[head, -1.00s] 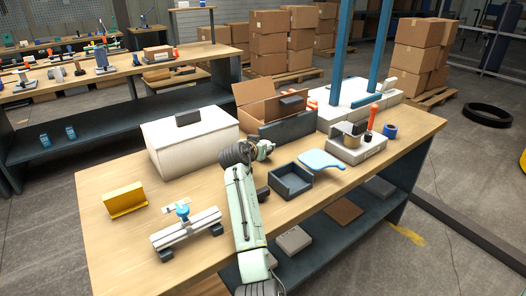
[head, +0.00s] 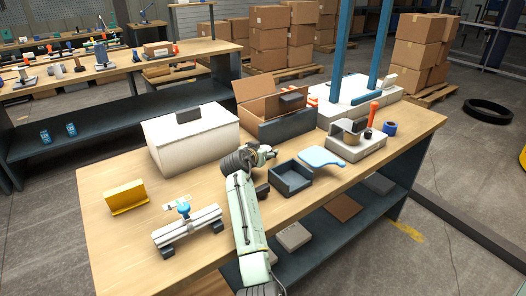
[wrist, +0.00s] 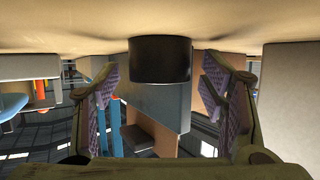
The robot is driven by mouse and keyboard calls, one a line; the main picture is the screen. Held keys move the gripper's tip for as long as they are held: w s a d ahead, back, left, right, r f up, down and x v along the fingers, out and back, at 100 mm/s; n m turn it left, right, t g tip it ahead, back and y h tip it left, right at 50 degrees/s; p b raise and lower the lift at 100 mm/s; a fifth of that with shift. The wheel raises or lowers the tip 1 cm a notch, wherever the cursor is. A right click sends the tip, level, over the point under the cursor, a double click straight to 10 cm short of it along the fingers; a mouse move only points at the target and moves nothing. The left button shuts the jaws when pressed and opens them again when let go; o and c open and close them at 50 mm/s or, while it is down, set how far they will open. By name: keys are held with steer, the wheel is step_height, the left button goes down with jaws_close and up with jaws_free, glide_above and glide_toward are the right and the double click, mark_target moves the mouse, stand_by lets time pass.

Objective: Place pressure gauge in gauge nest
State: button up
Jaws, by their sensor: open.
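My gripper (head: 264,155) is low over the middle of the bench in the head view, its jaws turned toward the back right. In the wrist view my gripper (wrist: 160,76) is open, with one padded finger at each side. A short black cylinder (wrist: 160,60), which looks like the pressure gauge, stands on the tabletop ahead and between the fingers, with gaps at both sides. Its dial does not show, and my gripper hides it in the head view. A dark open-topped square tray (head: 292,180), possibly the gauge nest, sits right of my gripper; I cannot confirm which it is.
A white box (head: 190,140) stands behind left, a cardboard carton (head: 262,108) with a slate front panel (head: 288,130) behind. A blue paddle (head: 321,157) and grey fixture (head: 352,147) are right. A yellow bracket (head: 125,197) and rail clamp (head: 188,230) are left.

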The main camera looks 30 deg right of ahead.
steer(key=shift+r, duration=0.2)
steer(key=shift+s+a, duration=0.2)
steer(key=shift+a, duration=0.15)
steer(key=v, duration=1.1)
steer(key=shift+s+r, duration=0.1)
steer(key=shift+s, duration=0.05)
